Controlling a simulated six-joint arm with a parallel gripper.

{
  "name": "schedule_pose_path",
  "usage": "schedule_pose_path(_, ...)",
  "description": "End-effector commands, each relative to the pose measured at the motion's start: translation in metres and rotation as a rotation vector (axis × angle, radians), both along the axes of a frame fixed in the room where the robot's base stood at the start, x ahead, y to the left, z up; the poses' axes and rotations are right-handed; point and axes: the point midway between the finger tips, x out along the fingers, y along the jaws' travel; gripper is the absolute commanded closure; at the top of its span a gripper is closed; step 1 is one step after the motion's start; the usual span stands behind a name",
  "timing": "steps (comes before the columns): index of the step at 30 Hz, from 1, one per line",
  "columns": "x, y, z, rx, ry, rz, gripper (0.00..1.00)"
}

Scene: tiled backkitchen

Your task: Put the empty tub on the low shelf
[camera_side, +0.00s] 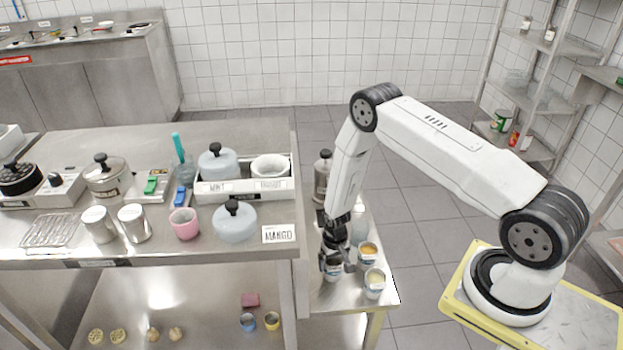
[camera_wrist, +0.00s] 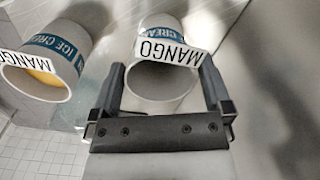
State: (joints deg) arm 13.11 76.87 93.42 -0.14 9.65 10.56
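The empty tub (camera_wrist: 160,85) is white with a blue ice cream band and a MANGO label. Its open mouth shows a bare grey inside in the wrist view. It stands at the small side table in the side view (camera_side: 332,272), partly hidden by my gripper. My gripper (camera_side: 338,258) is down at this tub, with one finger on each side of it in the wrist view (camera_wrist: 163,85). I cannot tell whether the fingers press on it. The low shelf (camera_side: 200,310) lies under the steel worktable at the left.
Two filled tubs, one with orange contents (camera_side: 367,253) and one paler (camera_side: 374,284), stand close to the right of my gripper.

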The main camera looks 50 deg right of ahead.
Motion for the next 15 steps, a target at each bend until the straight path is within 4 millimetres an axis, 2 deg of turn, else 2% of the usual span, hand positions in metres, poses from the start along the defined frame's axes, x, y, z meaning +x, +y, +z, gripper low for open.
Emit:
schedule_pose_path(8, 0.0, 0.0, 0.002, 0.0, -0.001, 0.0, 0.0)
schedule_pose_path(15, 0.001, 0.0, 0.013, 0.0, -0.001, 0.0, 0.0)
